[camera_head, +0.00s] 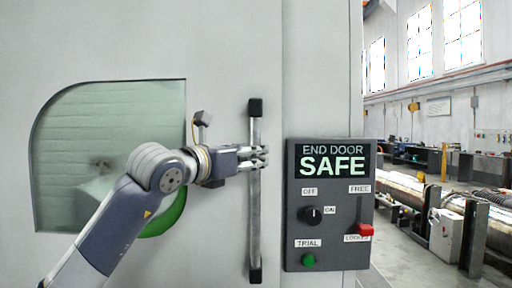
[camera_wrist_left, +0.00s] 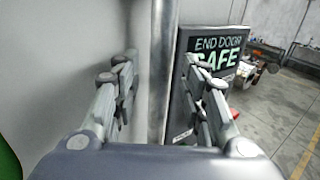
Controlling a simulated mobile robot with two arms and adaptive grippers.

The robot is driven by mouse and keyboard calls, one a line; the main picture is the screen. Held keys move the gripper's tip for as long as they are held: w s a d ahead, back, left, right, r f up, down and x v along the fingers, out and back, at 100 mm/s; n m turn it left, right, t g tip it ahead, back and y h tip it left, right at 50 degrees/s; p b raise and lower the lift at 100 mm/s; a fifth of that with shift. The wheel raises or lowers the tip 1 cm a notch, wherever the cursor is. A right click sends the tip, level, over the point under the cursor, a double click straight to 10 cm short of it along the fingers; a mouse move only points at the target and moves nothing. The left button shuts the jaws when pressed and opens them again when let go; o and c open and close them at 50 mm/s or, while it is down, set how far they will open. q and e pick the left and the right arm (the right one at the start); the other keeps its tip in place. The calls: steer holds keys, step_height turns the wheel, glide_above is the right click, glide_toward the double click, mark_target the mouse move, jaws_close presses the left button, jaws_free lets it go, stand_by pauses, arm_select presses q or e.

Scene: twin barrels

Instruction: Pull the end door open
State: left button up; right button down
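The end door (camera_head: 225,45) is a pale grey panel with a rounded window (camera_head: 95,130) and appears closed. Its upright metal handle bar (camera_head: 254,220) has black end mounts. The bar also shows in the left wrist view (camera_wrist_left: 162,60). My left gripper (camera_head: 260,157) is at the bar's middle height. In the left wrist view its two fingers (camera_wrist_left: 160,85) are apart, one on each side of the bar, with visible gaps. Whether the palm touches the bar cannot be told. My right gripper is not in view.
Right of the handle is a dark control panel (camera_head: 293,255) reading "END DOOR SAFE". It has a black knob (camera_head: 314,214), a green button (camera_head: 308,260) and a red lever (camera_head: 366,230) low beside the "LOCKED" label. The right finger is close to the panel in the wrist view. Machinery stands farther right.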

arm_select(q)
steer(key=x, duration=0.3)
steer(key=shift+p, duration=0.4)
steer(key=shift+c, duration=0.3)
jaws_close()
steer(key=shift+a, duration=0.15)
